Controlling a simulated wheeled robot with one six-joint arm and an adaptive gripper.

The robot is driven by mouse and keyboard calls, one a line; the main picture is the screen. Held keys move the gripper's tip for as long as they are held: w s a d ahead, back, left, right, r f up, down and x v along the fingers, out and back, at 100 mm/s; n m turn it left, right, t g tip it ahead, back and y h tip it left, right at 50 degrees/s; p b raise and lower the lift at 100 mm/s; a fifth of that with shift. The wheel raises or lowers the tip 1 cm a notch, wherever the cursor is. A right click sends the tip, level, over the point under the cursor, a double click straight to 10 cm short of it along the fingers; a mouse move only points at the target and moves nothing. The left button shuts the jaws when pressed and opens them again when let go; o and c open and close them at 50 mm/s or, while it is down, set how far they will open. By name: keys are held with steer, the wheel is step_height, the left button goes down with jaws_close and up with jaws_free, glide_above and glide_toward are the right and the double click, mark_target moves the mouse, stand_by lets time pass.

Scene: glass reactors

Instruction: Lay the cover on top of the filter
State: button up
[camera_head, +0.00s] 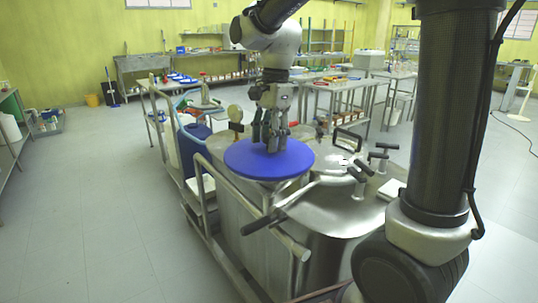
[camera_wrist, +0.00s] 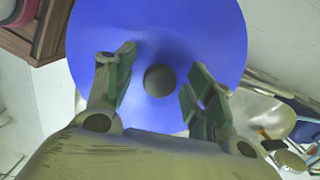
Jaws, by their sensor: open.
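The cover is a round blue disc (camera_head: 250,162) lying level over the left end of the steel vessel in the head view. In the wrist view the blue cover (camera_wrist: 205,40) fills the middle, with a dark round knob (camera_wrist: 160,80) at its centre. My gripper (camera_head: 273,148) is right above the cover, pointing down. In the wrist view my gripper (camera_wrist: 157,85) has its two fingers spread on either side of the knob, with gaps to it. The filter is hidden, apart from what may be the pale cone under the cover.
The steel vessel (camera_head: 330,225) has several black-handled clamps (camera_head: 362,172) on its lid to the right of the cover. A rail with a black grip (camera_head: 262,222) runs in front. A blue container (camera_head: 196,150) stands behind left. The floor at left (camera_head: 75,200) is clear.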

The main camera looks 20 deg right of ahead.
steer(key=shift+f, duration=0.3)
jaws_close()
steer(key=shift+r, duration=0.15)
